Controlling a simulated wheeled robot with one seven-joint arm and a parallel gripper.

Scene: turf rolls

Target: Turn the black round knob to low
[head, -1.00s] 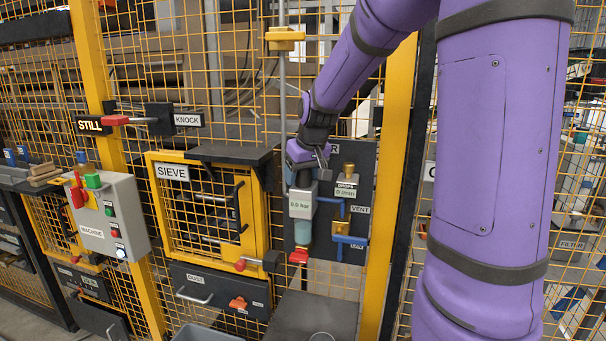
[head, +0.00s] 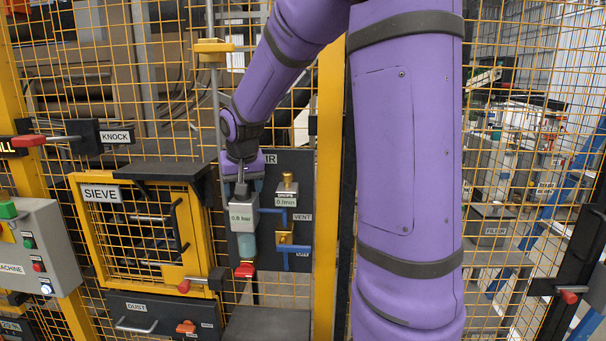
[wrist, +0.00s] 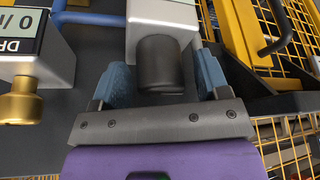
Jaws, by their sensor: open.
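The black round knob (wrist: 163,65) sticks out of a pale grey box in the wrist view. My gripper (wrist: 162,70) is open, with one blue finger on each side of the knob. In the head view my gripper (head: 243,187) is at the top of the grey box (head: 243,218), which has a small bar readout.
A brass knob (head: 287,181) on the drops unit is just right of the box; it also shows in the wrist view (wrist: 20,105). Blue vent pipes (head: 290,247) and a red handle (head: 245,269) are below. The yellow sieve door (head: 80,235) stands to the left.

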